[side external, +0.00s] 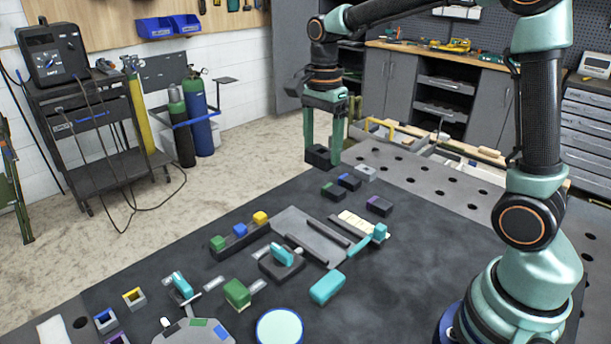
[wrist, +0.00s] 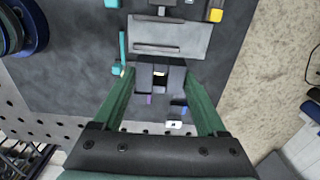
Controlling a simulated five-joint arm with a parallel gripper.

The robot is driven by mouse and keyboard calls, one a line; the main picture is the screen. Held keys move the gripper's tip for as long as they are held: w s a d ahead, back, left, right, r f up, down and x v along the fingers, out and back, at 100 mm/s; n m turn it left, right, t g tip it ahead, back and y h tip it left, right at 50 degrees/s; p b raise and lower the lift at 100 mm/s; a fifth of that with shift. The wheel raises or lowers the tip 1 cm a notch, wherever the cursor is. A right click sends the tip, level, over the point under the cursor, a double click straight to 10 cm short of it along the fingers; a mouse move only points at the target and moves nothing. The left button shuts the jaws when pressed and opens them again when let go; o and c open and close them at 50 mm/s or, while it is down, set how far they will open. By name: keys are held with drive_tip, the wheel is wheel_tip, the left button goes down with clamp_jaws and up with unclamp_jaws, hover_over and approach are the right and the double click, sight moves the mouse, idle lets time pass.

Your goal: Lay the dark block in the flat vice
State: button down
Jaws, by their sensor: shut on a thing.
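My gripper (side external: 324,140) is shut on a dark block (side external: 318,157) and holds it up in the air, past the far edge of the dark mat. In the wrist view the dark block (wrist: 144,78) sits between my fingertips (wrist: 160,72), with a gap in its middle. A flat grey plate with two dark bars, which looks like the flat vice (side external: 305,232), lies on the mat, nearer the camera and lower than the block. In the wrist view the vice (wrist: 168,35) lies above the fingertips, apart from the block. I see nothing between its bars.
A teal-handled clamp (side external: 280,262), a row of coloured cubes (side external: 239,236) and a pale strip (side external: 357,222) surround the vice.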

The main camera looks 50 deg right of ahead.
drive_tip(key=shift+s+a, duration=0.1)
drive_tip(key=shift+a, duration=0.5)
drive_tip(key=shift+a+f, duration=0.2)
drive_tip(key=shift+f, duration=0.05)
approach(315, 241)
wheel_tip(315, 241, down, 5)
drive_tip(key=shift+f, duration=0.2)
drive_tip(key=shift+f, duration=0.15)
unclamp_jaws()
